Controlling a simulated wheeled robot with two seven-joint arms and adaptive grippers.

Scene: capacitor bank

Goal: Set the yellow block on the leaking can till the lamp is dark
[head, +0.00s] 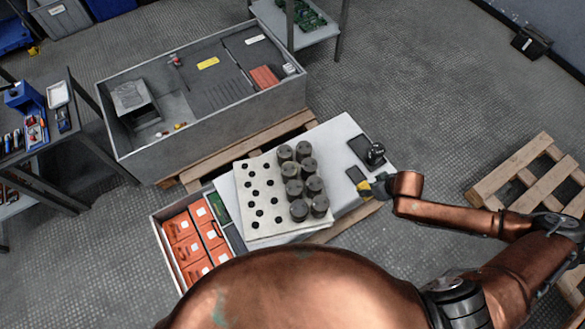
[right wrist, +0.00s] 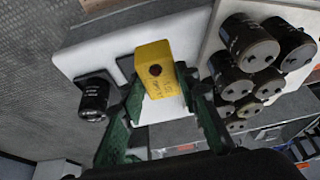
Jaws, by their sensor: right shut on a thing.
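The yellow block (right wrist: 152,53) is between the green fingers of my right gripper (right wrist: 160,88), with a dark round spot on its near face. In the head view the block (head: 364,187) is small, at the tip of my right gripper (head: 376,188), over the right part of the white board. Several dark grey cans (head: 304,149) stand in rows on a pale plate with holes (head: 240,185), to the left of the gripper. I cannot tell which can leaks. My left gripper is out of view.
A grey open cabinet (head: 130,160) lies behind the board, with a small red part (head: 175,60) that I cannot identify as the lamp. An orange-filled box (head: 157,225) is at the left. A dark pad (head: 355,174) lies near the block. Wooden pallets (head: 490,185) are at right.

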